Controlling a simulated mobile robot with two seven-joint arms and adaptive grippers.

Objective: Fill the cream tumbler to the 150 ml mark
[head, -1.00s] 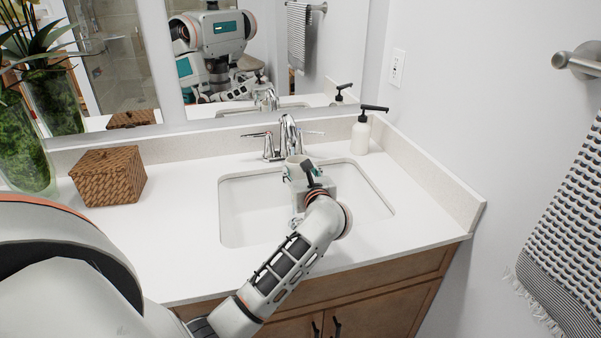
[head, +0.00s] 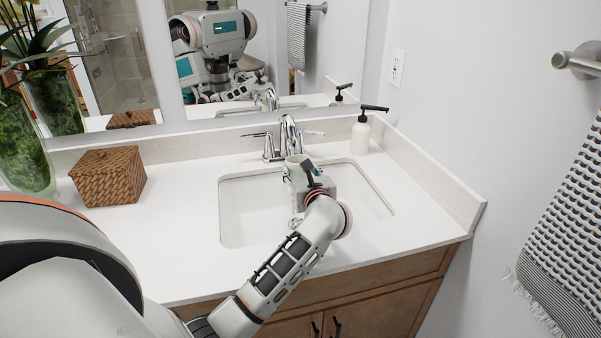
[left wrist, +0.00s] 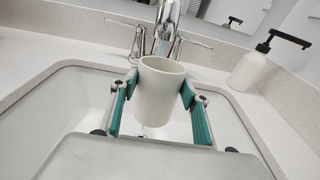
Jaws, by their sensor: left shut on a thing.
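The cream tumbler (left wrist: 160,92) is upright between the teal fingers of my left gripper (left wrist: 158,112) in the left wrist view. The gripper is shut on it and holds it over the sink basin, in front of the chrome faucet (left wrist: 167,22). In the head view only the tumbler's rim (head: 296,159) shows, just below the faucet spout (head: 288,125); my wrist hides most of it. The water level and the 150 ml mark are not visible. My right gripper is not in view.
The sink (head: 236,215) is set in a white counter (head: 170,245). A soap dispenser (head: 360,136) stands behind it to the right. A wicker box (head: 108,176) and a green plant vase (head: 22,145) stand at the left. A towel (head: 565,240) hangs at the right.

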